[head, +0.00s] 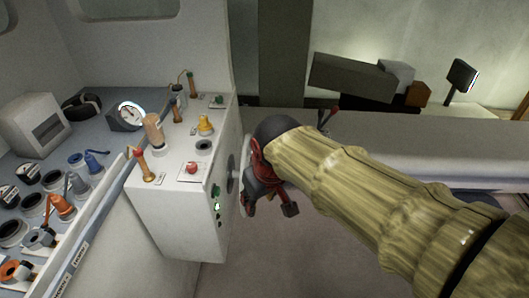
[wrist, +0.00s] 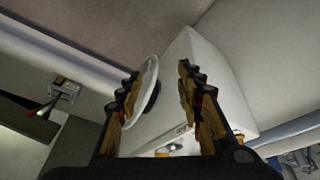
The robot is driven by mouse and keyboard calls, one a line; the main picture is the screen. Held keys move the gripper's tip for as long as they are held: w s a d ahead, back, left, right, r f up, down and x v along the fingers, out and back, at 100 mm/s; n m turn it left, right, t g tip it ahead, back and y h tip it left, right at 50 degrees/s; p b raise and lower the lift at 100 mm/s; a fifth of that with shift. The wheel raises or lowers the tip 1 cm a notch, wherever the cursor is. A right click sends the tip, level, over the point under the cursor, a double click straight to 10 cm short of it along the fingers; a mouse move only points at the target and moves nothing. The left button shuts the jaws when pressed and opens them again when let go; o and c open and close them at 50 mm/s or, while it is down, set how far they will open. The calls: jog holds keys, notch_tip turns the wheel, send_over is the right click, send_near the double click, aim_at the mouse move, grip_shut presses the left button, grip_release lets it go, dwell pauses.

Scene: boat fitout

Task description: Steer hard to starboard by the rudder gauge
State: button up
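The white steering wheel (head: 243,165) is on the side face of the white console (head: 180,225) and shows almost edge-on in the head view. In the wrist view the wheel (wrist: 149,82) shows its rim and dark hub, between my fingers and nearer the left one. My gripper (wrist: 158,100) is open, with its two fingers wide apart. In the head view my gripper (head: 266,190) is beside the wheel, partly hidden by my arm. I cannot tell whether a finger touches the rim. A round dial gauge (head: 130,115), likely the rudder gauge, stands behind the console; its reading is too small to tell.
The console top carries a red button (head: 192,168), a yellow bell-shaped part (head: 205,125) and several levers. A bench with several plugs and sockets is at the left. A long pale ledge (head: 400,145) runs behind my arm. The floor below the gripper looks clear.

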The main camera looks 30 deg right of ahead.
jog(key=w+d+f+n+h+b, duration=0.15)
jog(key=w+d+n, duration=0.3)
jog(key=w, duration=0.45)
jog(key=w+d+f+n+b, duration=0.25)
jog(key=w+d, duration=0.25)
jog(key=w, duration=0.4)
jog(key=w+d+f+n+h+b, duration=0.1)
jog(key=w+d+f+n, duration=0.3)
jog(key=w, duration=0.5)
jog(key=shift+y, duration=0.35)
jog(key=b+x, duration=0.1)
jog(key=x, duration=0.1)
jog(key=b+x, duration=0.1)
jog(key=x, duration=0.1)
jog(key=d+b+x, duration=0.1)
jog(key=x, duration=0.2)
jog(key=shift+w+r, duration=0.15)
jog(key=shift+r, duration=0.05)
jog(key=shift+c, duration=0.4)
grip_shut()
